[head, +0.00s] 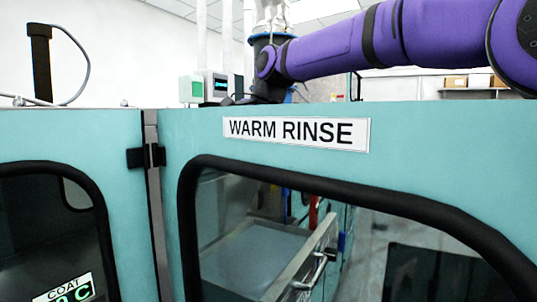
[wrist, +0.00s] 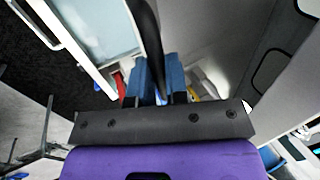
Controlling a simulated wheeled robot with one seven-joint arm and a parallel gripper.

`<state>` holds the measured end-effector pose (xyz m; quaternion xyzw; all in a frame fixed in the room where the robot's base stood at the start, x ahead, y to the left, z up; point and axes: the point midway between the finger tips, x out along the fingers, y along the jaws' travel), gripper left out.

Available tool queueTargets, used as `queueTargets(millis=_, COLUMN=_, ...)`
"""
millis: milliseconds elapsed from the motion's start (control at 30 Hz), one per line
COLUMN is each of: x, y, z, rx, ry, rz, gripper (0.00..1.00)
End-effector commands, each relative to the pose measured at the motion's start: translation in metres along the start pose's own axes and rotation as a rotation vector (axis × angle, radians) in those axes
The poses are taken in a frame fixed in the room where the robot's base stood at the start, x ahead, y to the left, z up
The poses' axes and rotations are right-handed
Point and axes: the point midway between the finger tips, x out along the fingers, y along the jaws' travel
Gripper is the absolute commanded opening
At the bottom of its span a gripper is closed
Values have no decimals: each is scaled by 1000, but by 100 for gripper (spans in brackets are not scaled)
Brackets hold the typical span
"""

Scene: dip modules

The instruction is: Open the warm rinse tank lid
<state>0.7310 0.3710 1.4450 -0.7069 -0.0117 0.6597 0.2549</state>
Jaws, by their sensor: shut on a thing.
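The teal panel (head: 430,150) labelled WARM RINSE (head: 297,132) stands upright in the head view, with a black-rimmed window. My purple arm reaches across above its top edge; the fingertips are not clear there. In the wrist view my gripper (wrist: 160,80) has two blue fingers closed around a dark curved bar (wrist: 148,28). I cannot tell whether this bar belongs to the warm rinse lid. A pale tank top (wrist: 95,25) with a metal handle (wrist: 35,25) lies to the left of the fingers. A tank edge with a metal handle (head: 312,272) also shows through the window.
A hinge (head: 146,156) joins the panel to a neighbouring teal panel (head: 120,200) at left. A small red thing (wrist: 119,86) sits just left of the fingers. A grey surface (wrist: 215,40) lies to their right. Wall boxes (head: 205,88) stand behind.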

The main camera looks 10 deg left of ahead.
Motion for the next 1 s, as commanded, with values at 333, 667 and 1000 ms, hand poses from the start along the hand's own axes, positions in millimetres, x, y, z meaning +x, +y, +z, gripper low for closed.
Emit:
queueTargets(millis=333, x=3, y=-24, z=5, rx=-3, ry=-2, rz=-2, gripper=0)
queueTargets(millis=667, x=3, y=-25, z=5, rx=-3, ry=-3, rz=-2, gripper=0)
queueTargets(millis=1000, x=3, y=-25, z=4, rx=-2, ry=-3, rz=-1, gripper=40)
